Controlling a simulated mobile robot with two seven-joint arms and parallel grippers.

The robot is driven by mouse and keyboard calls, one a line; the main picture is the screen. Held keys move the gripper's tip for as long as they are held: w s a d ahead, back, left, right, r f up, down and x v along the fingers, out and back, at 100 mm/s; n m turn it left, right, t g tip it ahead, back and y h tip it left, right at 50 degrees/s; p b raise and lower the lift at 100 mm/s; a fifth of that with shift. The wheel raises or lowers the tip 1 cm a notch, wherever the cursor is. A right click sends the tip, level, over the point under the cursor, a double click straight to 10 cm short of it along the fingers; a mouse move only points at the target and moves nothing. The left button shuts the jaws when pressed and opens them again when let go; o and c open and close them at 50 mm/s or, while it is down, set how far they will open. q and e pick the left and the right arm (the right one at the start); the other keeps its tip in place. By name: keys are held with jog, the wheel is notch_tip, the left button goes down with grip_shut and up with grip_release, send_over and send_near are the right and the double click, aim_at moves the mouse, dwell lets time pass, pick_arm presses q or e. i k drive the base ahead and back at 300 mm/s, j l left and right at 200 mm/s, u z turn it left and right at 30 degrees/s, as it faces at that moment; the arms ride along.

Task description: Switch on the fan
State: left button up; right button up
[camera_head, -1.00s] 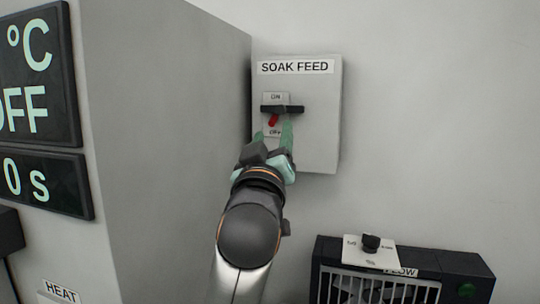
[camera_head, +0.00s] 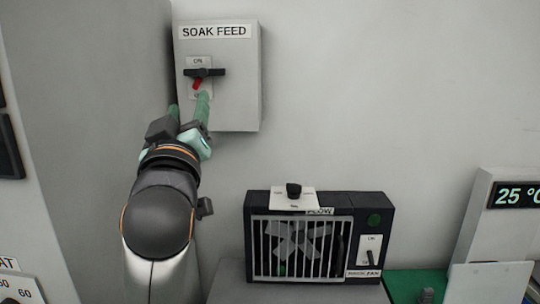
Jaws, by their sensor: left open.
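The fan (camera_head: 298,232) is a dark box with a white grille at the lower middle of the head view. A white plate marked ON, with a dark toggle switch (camera_head: 369,257), is on the right of its front. A label ending in FAN is beneath the switch. My left gripper (camera_head: 188,107) is up and left of the fan, well apart from it. It is open, with green fingers pointing up just below the red-and-black lever (camera_head: 198,82) of the SOAK FEED box (camera_head: 232,95). I cannot tell whether a finger touches that box. My right gripper is out of view.
A black knob (camera_head: 293,190) on a white plate labelled FLOW sits on top of the fan. A dark green round button (camera_head: 374,219) is above the switch. A grey unit with a 25 °C display (camera_head: 516,194) stands at right. Bare wall lies between.

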aim_at(370, 260)
jog(key=k+l, duration=0.15)
jog(key=k, duration=0.5)
jog(key=k+l, duration=0.15)
jog(key=k, duration=0.5)
